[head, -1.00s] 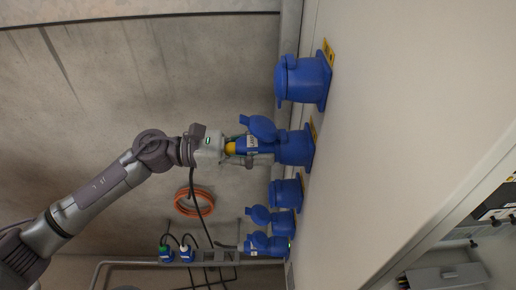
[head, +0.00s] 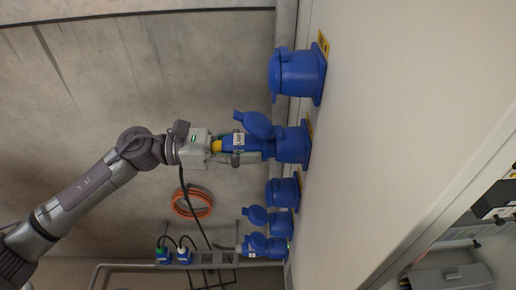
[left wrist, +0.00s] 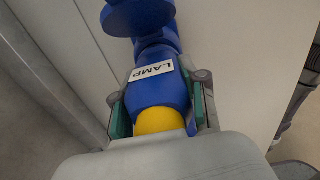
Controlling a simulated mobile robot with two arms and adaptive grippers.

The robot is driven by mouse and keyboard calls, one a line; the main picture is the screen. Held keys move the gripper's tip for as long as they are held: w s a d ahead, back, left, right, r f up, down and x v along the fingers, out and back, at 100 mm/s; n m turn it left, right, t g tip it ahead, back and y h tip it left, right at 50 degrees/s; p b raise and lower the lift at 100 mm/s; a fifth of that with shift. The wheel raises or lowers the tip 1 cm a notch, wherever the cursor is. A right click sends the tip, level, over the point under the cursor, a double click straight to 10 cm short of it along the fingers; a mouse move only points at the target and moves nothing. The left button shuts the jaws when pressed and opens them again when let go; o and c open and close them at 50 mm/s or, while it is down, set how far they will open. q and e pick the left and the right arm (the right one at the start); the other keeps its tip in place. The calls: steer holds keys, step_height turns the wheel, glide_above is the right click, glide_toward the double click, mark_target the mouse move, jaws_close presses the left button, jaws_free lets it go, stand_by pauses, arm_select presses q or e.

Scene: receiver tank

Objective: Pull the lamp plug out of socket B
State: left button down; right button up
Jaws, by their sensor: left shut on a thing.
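The lamp plug (head: 227,143) is blue with a yellow rear end and a white label. In the left wrist view the label on the plug (left wrist: 160,91) reads LAMP. My left gripper (head: 240,150) is shut on the plug body, one finger on each side. The plug points right at a blue wall socket (head: 292,144) with its round lid (head: 258,124) swung open. A blue stretch joins the plug to the socket mouth; I cannot tell how deep the plug sits. The socket's letter is not readable. My right gripper is not in view.
Another blue socket (head: 296,76) sits above on the pale panel (head: 400,110), and several smaller ones sit below. An orange cable coil (head: 192,201) hangs on the concrete wall. Two plugs on dark cables (head: 184,255) hang at a rail.

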mark_target(227, 147)
arm_select(q)
steer(key=shift+s+a, duration=0.1)
steer(key=shift+a, duration=0.65)
steer(key=shift+a+b, duration=0.5)
steer(key=shift+b, duration=0.25)
steer(key=shift+a+r+b, duration=0.1)
steer(key=shift+a+b, duration=0.4)
steer(key=shift+a, duration=0.2)
steer(key=c, duration=1.3)
jaws_free()
steer(key=c, duration=0.6)
